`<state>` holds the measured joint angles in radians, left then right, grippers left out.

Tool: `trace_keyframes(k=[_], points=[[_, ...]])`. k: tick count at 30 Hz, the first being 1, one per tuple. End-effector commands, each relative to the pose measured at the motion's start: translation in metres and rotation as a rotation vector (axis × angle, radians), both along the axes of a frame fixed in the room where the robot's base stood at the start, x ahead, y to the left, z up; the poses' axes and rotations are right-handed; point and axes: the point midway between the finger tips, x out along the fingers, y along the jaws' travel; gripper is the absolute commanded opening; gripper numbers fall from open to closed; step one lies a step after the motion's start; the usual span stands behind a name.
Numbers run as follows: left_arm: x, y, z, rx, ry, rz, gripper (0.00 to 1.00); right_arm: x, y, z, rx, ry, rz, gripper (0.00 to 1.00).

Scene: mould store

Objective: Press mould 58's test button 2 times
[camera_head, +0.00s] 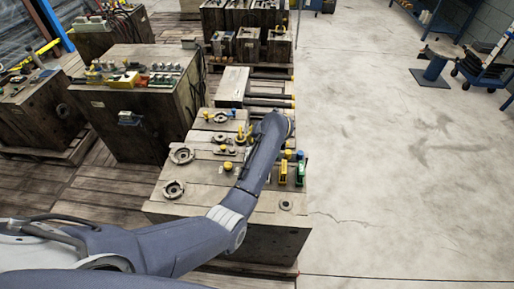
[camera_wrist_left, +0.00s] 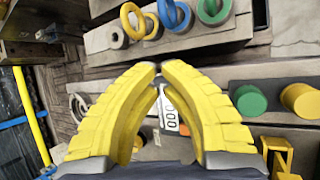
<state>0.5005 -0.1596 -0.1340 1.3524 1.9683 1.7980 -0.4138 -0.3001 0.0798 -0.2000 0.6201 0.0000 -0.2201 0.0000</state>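My left gripper (camera_wrist_left: 158,68) has yellow ribbed fingers whose tips meet or nearly meet in the left wrist view, with nothing clearly held. Between and behind the fingers is a grey part with a white label (camera_wrist_left: 169,114), of which only "00" reads. A green round button-like part (camera_wrist_left: 248,101) and a yellow one (camera_wrist_left: 299,99) stand on a grey housing to the right of the fingers. In the head view my left arm reaches over the wooden mould block (camera_head: 200,205) and hides part of its top. I cannot read a 58 anywhere. My right gripper is not seen.
Yellow (camera_head: 283,172) and green (camera_head: 300,173) upright parts stand on the block's right side. Round metal fittings (camera_head: 173,189) sit on its left. Another mould block (camera_head: 130,125) stands to the left. Open concrete floor (camera_head: 400,180) lies to the right.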

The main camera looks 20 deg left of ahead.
Motion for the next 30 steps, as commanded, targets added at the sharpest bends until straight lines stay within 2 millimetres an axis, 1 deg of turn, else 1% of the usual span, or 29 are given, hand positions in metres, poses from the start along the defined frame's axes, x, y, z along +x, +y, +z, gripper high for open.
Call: trace_keyframes(k=[8,30], points=[[-0.0004,-0.0006,-0.0075,-0.001,0.001,0.0,0.0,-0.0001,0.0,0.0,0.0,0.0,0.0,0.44],[-0.0003,-0.0002,-0.0104,0.0,0.001,0.0,0.0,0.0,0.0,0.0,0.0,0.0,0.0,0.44]])
